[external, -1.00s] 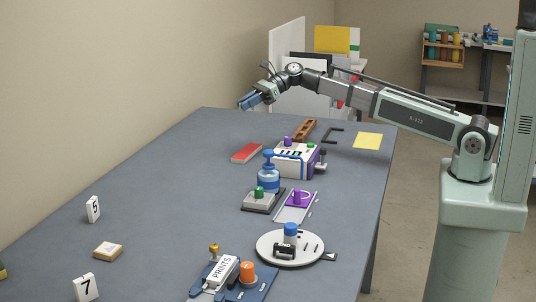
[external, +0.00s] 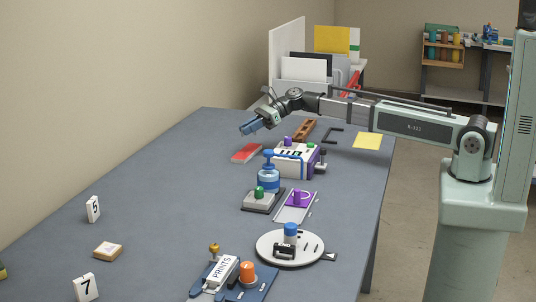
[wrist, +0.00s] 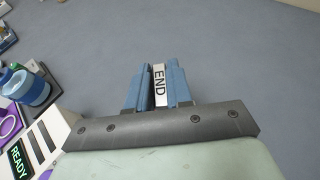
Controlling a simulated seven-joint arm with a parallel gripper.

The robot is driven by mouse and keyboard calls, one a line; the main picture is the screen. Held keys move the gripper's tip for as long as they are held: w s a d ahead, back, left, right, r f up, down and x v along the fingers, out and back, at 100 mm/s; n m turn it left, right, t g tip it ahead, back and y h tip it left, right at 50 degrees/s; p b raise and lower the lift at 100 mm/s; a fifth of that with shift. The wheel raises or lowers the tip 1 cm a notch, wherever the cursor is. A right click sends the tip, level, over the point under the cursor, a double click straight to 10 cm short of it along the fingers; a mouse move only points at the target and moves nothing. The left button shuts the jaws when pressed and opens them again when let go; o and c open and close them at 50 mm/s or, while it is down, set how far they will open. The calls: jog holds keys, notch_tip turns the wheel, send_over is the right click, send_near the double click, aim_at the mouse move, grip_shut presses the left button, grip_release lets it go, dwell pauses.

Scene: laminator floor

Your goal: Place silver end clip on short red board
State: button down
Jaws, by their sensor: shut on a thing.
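My gripper (external: 246,128) is in the air above the far part of the table, over or near the short red board (external: 247,153). The clip is too small to make out in the external view. The red board lies flat on the table, below my gripper in the picture and apart from it. The board does not show in the wrist view.
A white machine (external: 296,160), a blue bottle (external: 268,180) and a brown slotted block (external: 304,130) stand right of the red board. A yellow sheet (external: 368,141) lies near the right edge. The table left of the board is clear.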

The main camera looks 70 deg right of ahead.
aim_at(249, 151)
jog(key=shift+f, duration=2.75)
jog(key=shift+f, duration=0.15)
jog(key=c, duration=1)
grip_release()
jog(key=shift+r, duration=0.2)
jog(key=v, duration=1.2)
